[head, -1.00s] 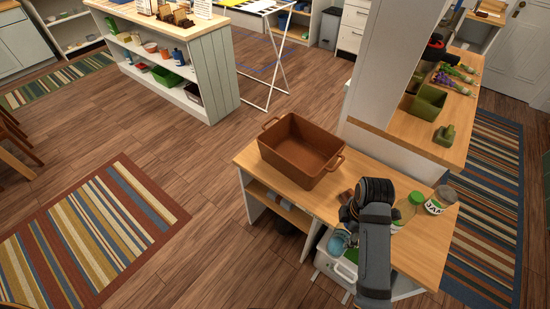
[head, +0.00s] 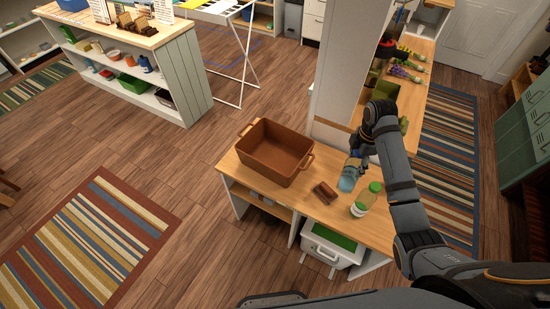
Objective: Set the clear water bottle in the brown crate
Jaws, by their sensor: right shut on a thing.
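The clear water bottle (head: 348,181), bluish, is in my right gripper (head: 358,158), which is shut around its upper part. It is over the wooden tabletop, right of the brown crate; I cannot tell whether its base touches the wood. The brown crate (head: 262,166) stands upright and open on the left end of the table, with a handle at each end. Its visible inside looks empty. My left gripper is not in view.
A small brown block (head: 325,192) lies between crate and bottle. A green-lidded jar (head: 361,207) stands just in front of the bottle. A white wall (head: 336,75) rises behind the table. Bare tabletop (head: 300,203) lies in front of the crate.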

